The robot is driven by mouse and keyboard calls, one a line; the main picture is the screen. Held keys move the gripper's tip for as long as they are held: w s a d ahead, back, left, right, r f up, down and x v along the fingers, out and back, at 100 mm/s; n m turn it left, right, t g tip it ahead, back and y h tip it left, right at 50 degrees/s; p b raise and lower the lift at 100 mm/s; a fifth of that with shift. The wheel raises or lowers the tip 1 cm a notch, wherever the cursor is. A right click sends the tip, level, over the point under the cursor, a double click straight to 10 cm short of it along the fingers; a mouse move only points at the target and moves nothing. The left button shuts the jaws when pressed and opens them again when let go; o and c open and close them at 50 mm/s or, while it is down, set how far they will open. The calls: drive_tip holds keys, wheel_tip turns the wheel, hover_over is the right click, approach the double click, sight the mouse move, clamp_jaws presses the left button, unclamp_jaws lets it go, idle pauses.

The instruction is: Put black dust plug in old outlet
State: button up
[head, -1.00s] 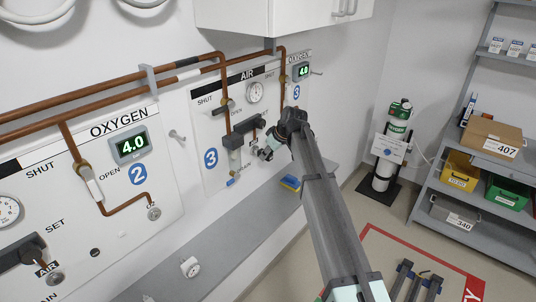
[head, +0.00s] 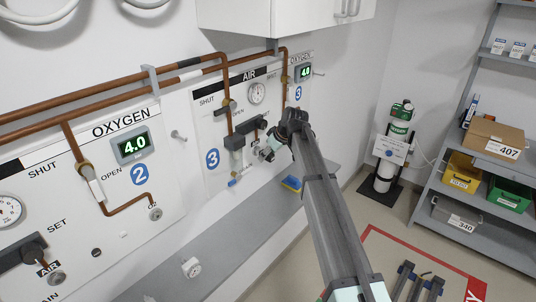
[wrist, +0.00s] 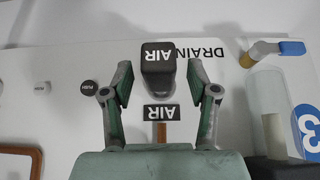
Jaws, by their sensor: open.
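My gripper (head: 268,150) is at the lower right of the number 3 panel in the head view. In the wrist view my gripper (wrist: 165,80) is open, its fingers apart on either side of a dark block marked AIR (wrist: 158,68). I cannot tell whether they touch it. A small black round piece marked PUSH (wrist: 89,87) sits on the panel outside the fingers. I cannot tell whether it is the dust plug. A round AIR outlet (head: 57,278) shows at lower left, and another round outlet (head: 155,213) under the oxygen pipe. Which outlet is the old one is unclear.
A clear cylinder (wrist: 275,105) with a blue-tipped fitting (wrist: 291,47) stands close beside the fingers. Copper pipes (head: 120,88) run along the wall.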

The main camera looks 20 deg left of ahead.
drive_tip(key=v, duration=1.2)
drive_tip(key=s+d+f+m+g+h, duration=0.1)
drive_tip(key=s+d+f+m+h, duration=0.15)
drive_tip(key=s+d+f, duration=0.85)
drive_tip(key=s+d+f+m+g+h, duration=0.1)
drive_tip(key=d+f+m, duration=0.4)
drive_tip(key=f, duration=1.2)
drive_tip(key=s+d+f+m+h, duration=0.1)
drive_tip(key=s+d+f+m, duration=0.2)
drive_tip(key=s+d+f, duration=0.9)
drive_tip(key=s+d+f+m+g+h, duration=0.1)
drive_tip(key=s+d+f+g, duration=0.1)
drive_tip(key=s+d+f, duration=0.4)
drive_tip(key=s+d+f+m+g+h, duration=0.1)
drive_tip(key=s+d+f, duration=0.3)
drive_tip(key=s+f, duration=0.4)
drive_tip(key=s+d+f+m+g, duration=0.1)
drive_tip(key=s+d+f+g, duration=0.1)
drive_tip(key=s, duration=0.8)
drive_tip(key=s+d+f+g, duration=0.2)
drive_tip(key=s+d+f, duration=0.2)
drive_tip(key=s, duration=0.6)
drive_tip(key=shift+d+f+m+b, duration=0.3)
drive_tip(key=shift+f+m+b, duration=0.05)
drive_tip(key=shift+b, duration=0.05)
drive_tip(key=shift+s+y, duration=0.1)
drive_tip(key=shift+y, duration=0.15)
